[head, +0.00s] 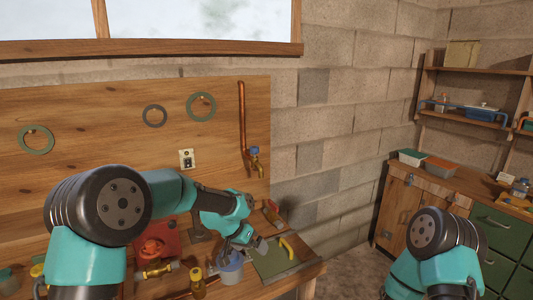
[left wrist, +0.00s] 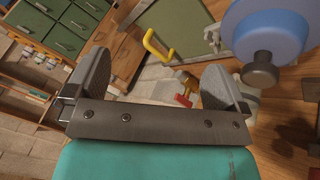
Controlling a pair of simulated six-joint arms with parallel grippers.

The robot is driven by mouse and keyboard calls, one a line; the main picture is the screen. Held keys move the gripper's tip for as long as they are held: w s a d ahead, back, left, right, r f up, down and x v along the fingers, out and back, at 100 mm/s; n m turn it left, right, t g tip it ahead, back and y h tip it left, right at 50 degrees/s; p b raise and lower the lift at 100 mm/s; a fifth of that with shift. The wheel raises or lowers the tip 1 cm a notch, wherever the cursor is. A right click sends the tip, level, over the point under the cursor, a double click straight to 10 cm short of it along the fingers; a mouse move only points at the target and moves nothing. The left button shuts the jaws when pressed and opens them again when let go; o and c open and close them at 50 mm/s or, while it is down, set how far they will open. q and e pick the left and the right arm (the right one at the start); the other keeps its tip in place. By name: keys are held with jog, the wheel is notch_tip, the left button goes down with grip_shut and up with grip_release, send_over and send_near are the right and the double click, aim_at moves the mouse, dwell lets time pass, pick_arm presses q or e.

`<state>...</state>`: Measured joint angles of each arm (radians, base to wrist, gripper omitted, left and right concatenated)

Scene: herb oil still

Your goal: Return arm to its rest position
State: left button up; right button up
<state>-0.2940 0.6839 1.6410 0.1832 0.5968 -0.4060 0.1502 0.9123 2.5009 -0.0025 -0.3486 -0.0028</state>
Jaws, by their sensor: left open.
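My left arm reaches from the left over the bench, and my left gripper (head: 245,248) is above the work surface. In the left wrist view its two fingers (left wrist: 155,82) are spread apart with nothing between them. A blue-grey round vessel (head: 231,272) stands just below the gripper in the head view. A blue round thing with a grey knob (left wrist: 275,35) is close beside the right finger in the wrist view. Of my right arm, only a teal and black joint shows at the lower right of the head view; its gripper is out of frame.
Brass fittings (head: 197,282) and a red part (head: 158,246) lie on the bench (head: 312,270). A yellow handle (head: 288,249) is by the green mat (head: 271,264). A copper pipe (head: 242,115) hangs on the board. A cabinet (head: 400,210) stands right, across open floor.

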pick_arm(q)
jog(key=s+d+f+m+g+y, duration=0.15)
jog(key=s+d+f, duration=0.25)
jog(key=s+f, duration=0.8)
jog(key=s+d+f+g+y, duration=0.15)
jog(key=s+d+f, duration=0.35)
jog(key=s+f, duration=0.6)
jog(key=s+a+f+n, duration=0.2)
jog(key=a+n, duration=0.1)
jog(key=a, duration=0.5)
jog(key=s+a+f+n+t, duration=0.1)
jog(key=s+a+f+n, duration=0.1)
jog(key=a, duration=0.7)
jog(key=s+a+f+n+h, duration=0.1)
jog(key=s+a+f+n, duration=0.2)
jog(key=a, duration=0.5)
jog(key=shift+s+a+n+t, duration=0.2)
jog(key=shift+n+t, duration=0.1)
jog(key=shift+n, duration=0.25)
